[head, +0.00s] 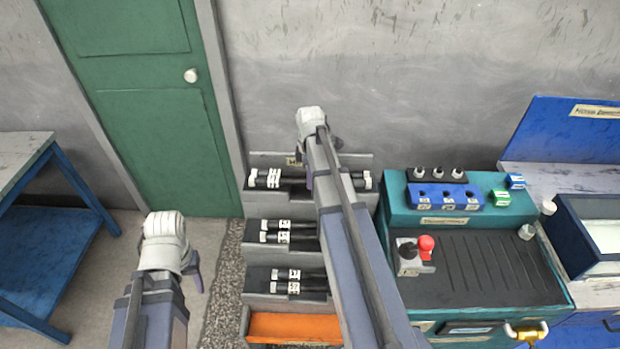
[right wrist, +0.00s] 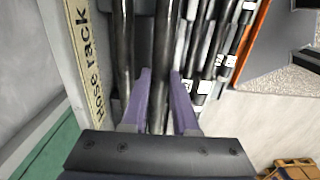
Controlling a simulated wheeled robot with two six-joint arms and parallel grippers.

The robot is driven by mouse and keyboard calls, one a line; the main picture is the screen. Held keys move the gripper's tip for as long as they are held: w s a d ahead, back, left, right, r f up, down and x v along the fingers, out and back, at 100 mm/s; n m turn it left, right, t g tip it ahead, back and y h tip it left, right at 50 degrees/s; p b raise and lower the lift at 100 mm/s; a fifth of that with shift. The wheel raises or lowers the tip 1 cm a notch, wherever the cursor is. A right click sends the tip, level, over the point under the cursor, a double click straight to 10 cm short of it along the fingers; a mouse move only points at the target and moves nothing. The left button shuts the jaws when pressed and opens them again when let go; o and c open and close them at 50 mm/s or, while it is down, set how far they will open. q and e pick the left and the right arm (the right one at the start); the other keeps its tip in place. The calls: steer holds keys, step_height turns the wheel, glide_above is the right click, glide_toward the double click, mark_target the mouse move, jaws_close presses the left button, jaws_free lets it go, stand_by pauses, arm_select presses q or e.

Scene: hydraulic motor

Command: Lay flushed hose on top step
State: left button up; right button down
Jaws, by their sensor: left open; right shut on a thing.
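The stepped hose rack (head: 262,208) stands in the middle of the head view, and its "Hose rack" sign (right wrist: 90,60) shows in the right wrist view. My right gripper (right wrist: 160,76) is shut on a black hose (right wrist: 162,35) at the top step, with a finger on each side. Another black hose (right wrist: 123,50) lies parallel beside it, nearer the sign. In the head view my right arm hides the middle of the top-step hoses (head: 268,178); whether the held hose touches the step is unclear. My left gripper (head: 194,275) is open and empty, left of the rack.
Lower steps hold several hoses (head: 290,231) with white labels, above an orange bottom tray (head: 290,327). A teal bench (head: 480,225) with a red-knobbed control stands right of the rack. A blue table (head: 50,240) is at the left; floor between is clear.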

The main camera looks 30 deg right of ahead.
steer(key=shift+f+b, duration=0.65)
steer(key=shift+f, duration=0.05)
steer(key=c, duration=0.6)
jaws_free()
steer(key=shift+r, duration=0.15)
step_height(320, 180, up, 8)
steer(key=p, duration=0.8)
steer(key=shift+f, duration=0.2)
